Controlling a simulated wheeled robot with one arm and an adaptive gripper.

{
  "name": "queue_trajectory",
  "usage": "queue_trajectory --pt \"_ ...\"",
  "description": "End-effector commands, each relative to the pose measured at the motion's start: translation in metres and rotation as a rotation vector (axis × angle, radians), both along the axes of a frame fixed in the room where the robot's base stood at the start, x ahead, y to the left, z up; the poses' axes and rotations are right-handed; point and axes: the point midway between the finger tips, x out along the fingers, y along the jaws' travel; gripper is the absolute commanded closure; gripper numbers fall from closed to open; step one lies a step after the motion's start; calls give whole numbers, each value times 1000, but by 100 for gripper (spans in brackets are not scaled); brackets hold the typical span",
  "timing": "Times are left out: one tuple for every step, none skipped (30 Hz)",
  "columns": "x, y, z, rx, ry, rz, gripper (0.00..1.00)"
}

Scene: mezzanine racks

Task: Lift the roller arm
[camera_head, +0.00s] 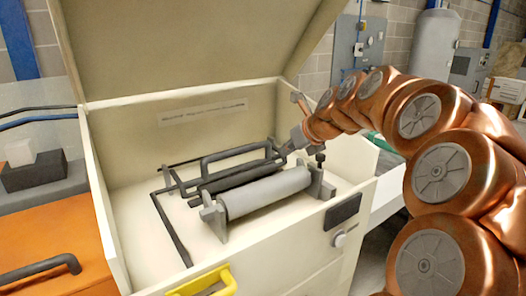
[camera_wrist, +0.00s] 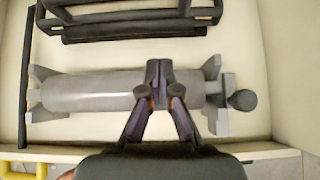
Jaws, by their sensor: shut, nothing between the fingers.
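A dark roller arm frame lies inside the open cream box, with a raised handle bar (camera_head: 235,155) and a black roller (camera_head: 235,177) below it. The handle bar also shows at the top of the wrist view (camera_wrist: 130,15), with the black roller (camera_wrist: 133,32) beneath. A thick grey roller (camera_head: 265,190) rests between grey end brackets in front of it, also in the wrist view (camera_wrist: 95,92). My gripper (camera_wrist: 158,68) is shut and empty. In the wrist view its tips overlap the right part of the grey roller; contact cannot be told.
The cream box (camera_head: 105,225) has its lid (camera_head: 190,40) raised behind. A dark knob (camera_head: 320,158) stands at the grey roller's right end, beside my gripper. A yellow handle (camera_head: 205,282) is on the box front. An orange case (camera_head: 50,240) stands at left.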

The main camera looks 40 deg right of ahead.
Motion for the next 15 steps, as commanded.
queue_trajectory --pt "1 0 0 0 1 1 100" --pt "1 0 -1 0 1 1 100" --pt "3 0 -2 0 1 3 100" --pt "4 1 -4 1 2 4 100" --pt "6 1 -5 1 3 4 100" --pt "9 1 -8 2 4 5 100" --pt "12 1 -10 2 4 6 100" --pt "15 1 -13 2 4 6 100" --pt "20 0 -17 2 3 6 100" --pt "24 0 -20 1 3 7 100" --pt "28 0 -24 2 4 8 100" --pt "33 0 -29 2 6 9 100" --pt "37 1 -33 2 6 11 100" --pt "41 0 -36 2 5 9 100" --pt "46 -1 -40 1 4 8 100"
